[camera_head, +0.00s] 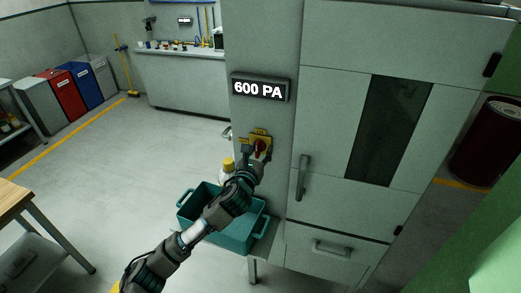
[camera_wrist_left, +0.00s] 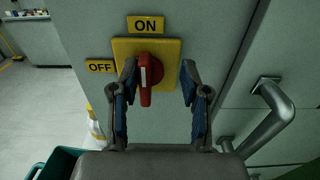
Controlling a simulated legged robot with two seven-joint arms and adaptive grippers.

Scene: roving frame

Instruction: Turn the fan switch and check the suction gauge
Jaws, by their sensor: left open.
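The fan switch is a red knob (camera_head: 260,146) on a yellow plate on the grey cabinet's side panel. In the left wrist view the red knob (camera_wrist_left: 146,80) stands nearly upright, its white mark below the ON label (camera_wrist_left: 145,24); the OFF label (camera_wrist_left: 99,66) is to its left. The suction gauge (camera_head: 259,89) above the switch reads 600 PA. My left gripper (camera_head: 258,160) is at the switch. In the wrist view its open fingers (camera_wrist_left: 158,95) are either side of the knob, the left finger closer; contact is unclear. My right gripper is not in view.
A teal crate (camera_head: 232,238) stands below my left arm, with a yellow-capped bottle (camera_head: 227,167) by it. The cabinet door handle (camera_head: 302,177) is right of the switch. A wooden-topped table (camera_head: 14,201) is at left. Floor between is open.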

